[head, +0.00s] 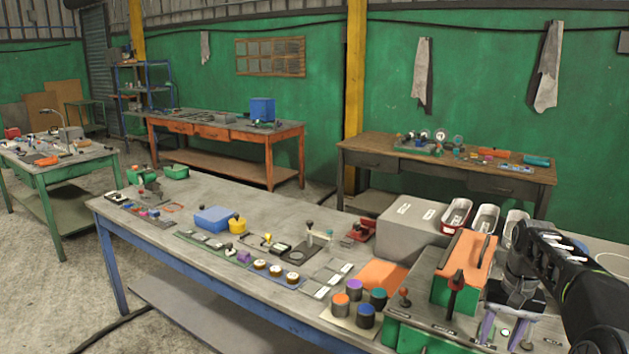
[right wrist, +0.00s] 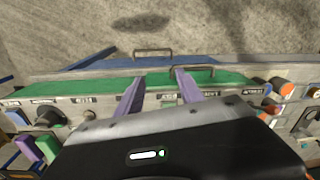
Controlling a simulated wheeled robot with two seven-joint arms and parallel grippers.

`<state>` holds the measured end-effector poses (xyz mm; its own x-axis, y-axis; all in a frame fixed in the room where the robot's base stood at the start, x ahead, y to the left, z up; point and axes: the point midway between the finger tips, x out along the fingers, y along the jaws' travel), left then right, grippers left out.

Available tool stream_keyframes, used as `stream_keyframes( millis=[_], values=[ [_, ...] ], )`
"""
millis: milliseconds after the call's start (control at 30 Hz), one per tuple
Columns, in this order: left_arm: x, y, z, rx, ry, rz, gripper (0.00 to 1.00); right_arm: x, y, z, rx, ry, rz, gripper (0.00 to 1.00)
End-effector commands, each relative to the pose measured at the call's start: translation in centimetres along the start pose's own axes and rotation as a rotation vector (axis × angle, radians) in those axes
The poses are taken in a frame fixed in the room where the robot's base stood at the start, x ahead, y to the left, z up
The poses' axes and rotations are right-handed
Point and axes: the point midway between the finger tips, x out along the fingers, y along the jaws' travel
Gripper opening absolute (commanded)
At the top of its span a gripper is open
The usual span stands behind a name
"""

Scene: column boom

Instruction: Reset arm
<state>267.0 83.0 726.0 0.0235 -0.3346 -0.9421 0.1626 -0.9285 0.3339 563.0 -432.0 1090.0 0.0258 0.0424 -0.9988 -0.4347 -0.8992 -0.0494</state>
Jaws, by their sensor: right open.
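My right arm (head: 575,285) comes in from the right edge in the head view and bends down over the right end of the near workbench. Its gripper (head: 503,330) has two purple fingers that point down, spread apart with nothing between them. In the right wrist view the open fingers (right wrist: 159,80) reach over a green and grey panel (right wrist: 100,88) with small labels. I cannot tell whether the fingertips touch the panel. My left gripper is not in view.
A black knob (right wrist: 48,118) sits on the panel. Floor (right wrist: 230,30) lies beyond the bench edge.

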Motion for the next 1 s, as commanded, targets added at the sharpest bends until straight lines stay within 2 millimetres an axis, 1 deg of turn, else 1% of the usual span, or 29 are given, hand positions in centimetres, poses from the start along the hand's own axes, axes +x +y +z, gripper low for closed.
stream_keyframes(
  millis=[33,267,367,467,567,667,700,767,800,867,900,967,1000],
  values=[
    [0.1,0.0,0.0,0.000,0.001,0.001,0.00,1.0,-0.5,0.1,-0.009,-0.005,-0.004,0.44],
    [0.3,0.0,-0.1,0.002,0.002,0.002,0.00,4.8,-2.4,0.3,-0.043,-0.007,-0.023,0.44],
    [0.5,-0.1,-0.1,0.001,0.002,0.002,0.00,7.1,-3.5,0.6,-0.063,-0.010,-0.035,0.44],
    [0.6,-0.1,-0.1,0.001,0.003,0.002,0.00,10.0,-4.8,1.2,-0.086,-0.012,-0.049,0.44],
    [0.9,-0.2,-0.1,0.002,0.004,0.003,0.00,13.5,-6.5,2.2,-0.113,-0.017,-0.068,0.44],
    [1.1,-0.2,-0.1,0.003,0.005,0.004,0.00,17.6,-8.6,3.9,-0.142,-0.022,-0.095,0.44],
    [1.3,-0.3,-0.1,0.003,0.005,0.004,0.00,19.7,-9.5,5.0,-0.156,-0.027,-0.107,0.44],
    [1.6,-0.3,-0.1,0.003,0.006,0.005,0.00,23.1,-11.1,7.0,-0.177,-0.034,-0.128,0.44],
    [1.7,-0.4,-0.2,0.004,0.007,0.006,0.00,25.5,-12.3,8.8,-0.192,-0.039,-0.145,0.44],
    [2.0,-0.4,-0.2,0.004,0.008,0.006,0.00,28.9,-13.9,11.8,-0.212,-0.046,-0.170,0.44],
    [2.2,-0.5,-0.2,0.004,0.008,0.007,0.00,31.1,-14.9,14.1,-0.224,-0.049,-0.186,0.44],
    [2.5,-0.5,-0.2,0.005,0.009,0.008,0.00,33.9,-16.1,17.7,-0.238,-0.056,-0.210,0.44],
    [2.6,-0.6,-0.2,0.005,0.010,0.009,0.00,35.6,-16.8,20.4,-0.247,-0.061,-0.225,0.44]
  ],
)
